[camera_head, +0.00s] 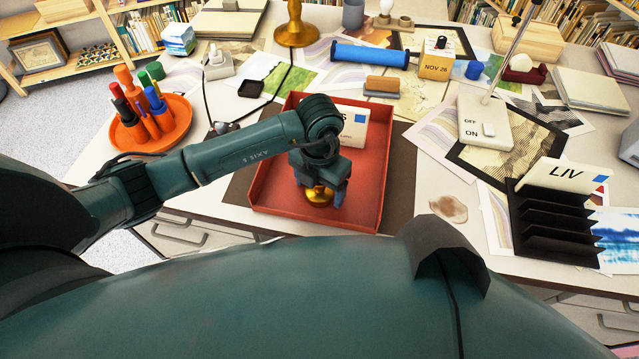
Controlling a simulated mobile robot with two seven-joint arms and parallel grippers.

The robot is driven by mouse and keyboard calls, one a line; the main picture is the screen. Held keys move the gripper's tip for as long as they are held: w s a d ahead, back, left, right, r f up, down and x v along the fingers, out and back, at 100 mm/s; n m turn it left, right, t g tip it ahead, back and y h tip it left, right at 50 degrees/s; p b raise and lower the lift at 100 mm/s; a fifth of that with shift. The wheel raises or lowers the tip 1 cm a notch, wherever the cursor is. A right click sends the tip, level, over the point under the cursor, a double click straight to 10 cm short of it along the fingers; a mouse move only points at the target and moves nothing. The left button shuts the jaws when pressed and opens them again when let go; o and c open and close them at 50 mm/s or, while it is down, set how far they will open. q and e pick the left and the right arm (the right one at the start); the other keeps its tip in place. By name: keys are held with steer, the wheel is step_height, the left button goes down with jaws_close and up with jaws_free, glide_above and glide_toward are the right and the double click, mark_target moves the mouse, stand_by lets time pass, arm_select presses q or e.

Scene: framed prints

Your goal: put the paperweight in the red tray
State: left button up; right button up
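The red tray (262,190) lies on the desk in front of me, on a dark mat. A brass-coloured, rounded paperweight (319,197) is inside the tray's outline, towards its near part. My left gripper (322,187) points down over the tray, with its fingers around the top of the paperweight. The wrist and fingers hide part of the paperweight, so I cannot tell whether the fingers press on it or whether it touches the tray floor. My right gripper is not in view.
A white card (352,128) stands at the tray's back. An orange pen holder (165,130) is at left, a black letter rack (545,225) at right. A blue roll (370,55), a date block (437,60) and a switch-based lamp (484,128) stand behind.

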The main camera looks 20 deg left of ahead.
arm_select(q)
steer(key=shift+o, duration=0.2)
steer(key=shift+r, duration=0.65)
step_height(320, 180, up, 11)
